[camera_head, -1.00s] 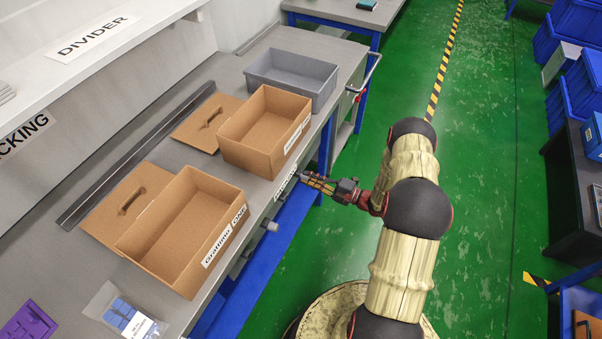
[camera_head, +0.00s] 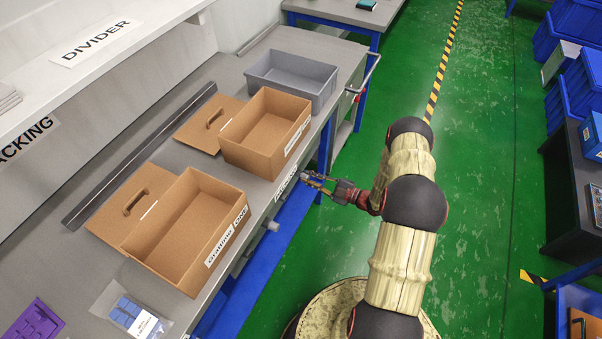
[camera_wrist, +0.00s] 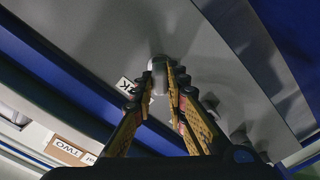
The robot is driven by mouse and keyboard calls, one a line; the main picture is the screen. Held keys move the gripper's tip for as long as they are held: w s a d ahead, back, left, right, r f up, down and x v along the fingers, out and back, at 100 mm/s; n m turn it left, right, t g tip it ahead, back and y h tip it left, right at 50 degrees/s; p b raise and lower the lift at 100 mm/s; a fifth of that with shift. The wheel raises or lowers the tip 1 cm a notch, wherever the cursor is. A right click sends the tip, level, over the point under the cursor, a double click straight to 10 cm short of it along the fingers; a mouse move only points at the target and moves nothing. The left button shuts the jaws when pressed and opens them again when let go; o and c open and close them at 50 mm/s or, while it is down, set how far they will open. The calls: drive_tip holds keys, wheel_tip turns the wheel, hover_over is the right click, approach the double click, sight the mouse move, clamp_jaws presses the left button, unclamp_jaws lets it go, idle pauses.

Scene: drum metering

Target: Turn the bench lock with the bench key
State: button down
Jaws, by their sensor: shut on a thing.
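My gripper (camera_head: 308,179) is at the front edge of the grey bench, beside the nearer end of the far cardboard box. In the wrist view my gripper (camera_wrist: 166,86) is shut on a small pale grey piece (camera_wrist: 159,76), which looks like the bench key. The piece meets the grey bench front between the fingertips. The lock itself is hidden behind the piece and the fingers. A partly covered white label (camera_wrist: 125,86) sits on the bench front beside the fingertips; it also shows in the head view (camera_head: 286,184).
Two open cardboard boxes, near (camera_head: 226,243) and far (camera_head: 262,160), stand on the bench with a grey bin (camera_head: 318,94) behind. A grey knob (camera_head: 272,226) juts from the bench front. A blue rail (camera_head: 268,250) runs below.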

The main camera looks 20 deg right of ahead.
drive_tip(key=shift+f, duration=0.1)
drive_tip(key=m+p, duration=0.1)
drive_tip(key=m, duration=0.3)
drive_tip(key=shift+m, duration=0.4)
drive_tip(key=c, duration=1.7)
unclamp_jaws()
drive_tip(key=v, duration=1.2)
drive_tip(key=shift+w+d+f+b, duration=0.1)
drive_tip(key=shift+f+b, duration=0.05)
drive_tip(key=shift+b, duration=0.2)
drive_tip(key=shift+c, duration=0.5)
